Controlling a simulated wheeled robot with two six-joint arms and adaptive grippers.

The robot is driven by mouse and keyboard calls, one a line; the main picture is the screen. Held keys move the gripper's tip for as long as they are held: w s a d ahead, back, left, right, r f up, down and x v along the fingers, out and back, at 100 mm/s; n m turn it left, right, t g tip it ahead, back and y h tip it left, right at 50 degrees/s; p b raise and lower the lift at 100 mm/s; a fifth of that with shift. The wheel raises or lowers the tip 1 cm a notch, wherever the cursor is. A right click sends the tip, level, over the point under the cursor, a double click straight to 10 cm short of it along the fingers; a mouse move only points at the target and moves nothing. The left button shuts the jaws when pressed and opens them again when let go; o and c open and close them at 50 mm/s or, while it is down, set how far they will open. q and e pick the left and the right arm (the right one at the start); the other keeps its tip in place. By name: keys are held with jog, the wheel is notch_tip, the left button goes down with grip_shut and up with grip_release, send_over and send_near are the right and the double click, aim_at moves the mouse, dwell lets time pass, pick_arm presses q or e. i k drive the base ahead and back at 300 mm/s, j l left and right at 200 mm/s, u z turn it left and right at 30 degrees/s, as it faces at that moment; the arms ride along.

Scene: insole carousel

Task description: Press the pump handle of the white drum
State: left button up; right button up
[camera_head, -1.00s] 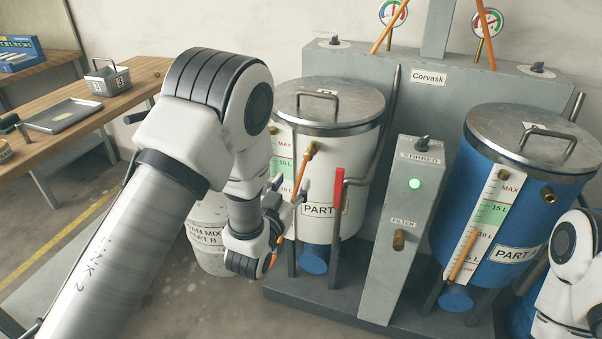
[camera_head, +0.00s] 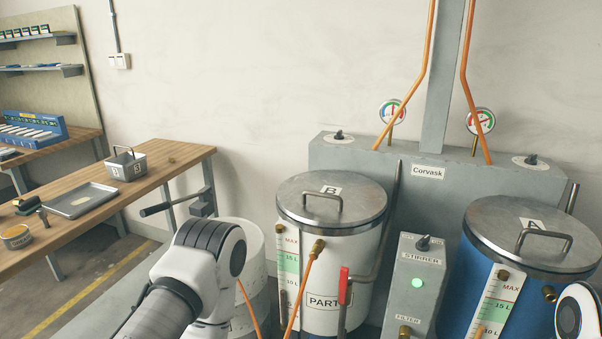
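The white drum (camera_head: 257,262) stands left of the Part B tank, its front and left side partly hidden by my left arm. A lever with a black grip (camera_head: 156,209) sticks out to the left from a grey block (camera_head: 203,204), above and left of the drum. It looks like the pump handle, but the join to the drum is hidden behind my arm. My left arm rises from the bottom edge in front of the drum, and its gripper is out of view. Only a piece of my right arm shows at the right edge; its gripper is out of view.
The white Part B tank (camera_head: 318,255) and blue Part A tank (camera_head: 462,285) flank the stirrer box (camera_head: 415,262). An orange hose (camera_head: 301,288) and a red-handled lever (camera_head: 344,286) are right of the drum. A wooden bench (camera_head: 180,158) with a tray stands left.

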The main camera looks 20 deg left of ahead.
aim_at(157, 208)
jog(key=u, duration=1.3)
jog(key=i+l, duration=0.05)
